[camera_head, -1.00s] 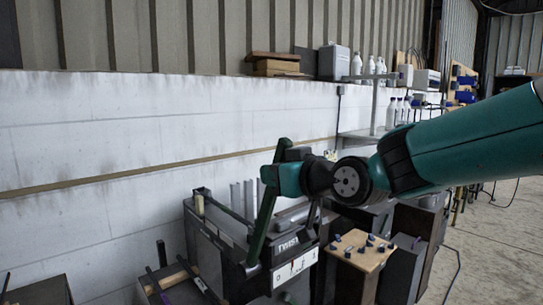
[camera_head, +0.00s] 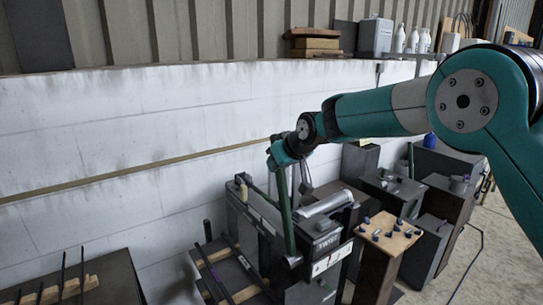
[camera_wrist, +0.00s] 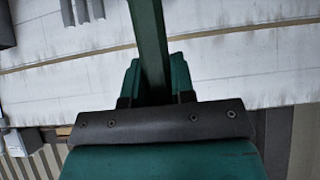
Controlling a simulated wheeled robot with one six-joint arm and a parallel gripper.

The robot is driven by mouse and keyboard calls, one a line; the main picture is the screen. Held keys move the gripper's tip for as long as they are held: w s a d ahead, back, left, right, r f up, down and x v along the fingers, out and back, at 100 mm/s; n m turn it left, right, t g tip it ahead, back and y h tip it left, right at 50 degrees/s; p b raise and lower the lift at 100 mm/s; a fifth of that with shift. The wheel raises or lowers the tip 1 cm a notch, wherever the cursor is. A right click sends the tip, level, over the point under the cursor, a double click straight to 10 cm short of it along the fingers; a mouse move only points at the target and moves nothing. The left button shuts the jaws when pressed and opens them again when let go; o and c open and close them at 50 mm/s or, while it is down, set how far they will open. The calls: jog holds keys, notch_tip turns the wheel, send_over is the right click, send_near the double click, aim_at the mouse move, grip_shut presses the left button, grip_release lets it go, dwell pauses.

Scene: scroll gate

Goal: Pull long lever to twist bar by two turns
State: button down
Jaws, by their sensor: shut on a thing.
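A long green lever (camera_head: 286,212) stands almost upright on the front of a dark twist machine (camera_head: 325,225) with a "TWIST" label and a white scale plate. My gripper (camera_head: 282,154) is at the lever's upper end, shut on it. In the wrist view the lever (camera_wrist: 150,40) runs up from between the two green fingers (camera_wrist: 155,80). A grey cylindrical bar (camera_head: 325,204) lies on top of the machine, behind the lever. The lever's very tip is hidden by my gripper.
A wooden-topped stand (camera_head: 388,235) with several small knobs is right of the machine. Dark cabinets (camera_head: 440,165) stand farther right. A low rack with rods (camera_head: 228,270) is at the left. A white wall (camera_head: 120,130) is behind.

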jog(key=shift+w+d, duration=0.15)
jog(key=shift+w, duration=0.05)
jog(key=c, duration=1)
grip_release()
jog(key=shift+a, duration=0.2)
jog(key=shift+o, duration=0.2)
jog(key=shift+d, duration=0.1)
jog(key=b+v, duration=0.7)
jog(key=v, duration=1)
jog(key=shift+r, duration=0.2)
jog(key=shift+s, duration=0.15)
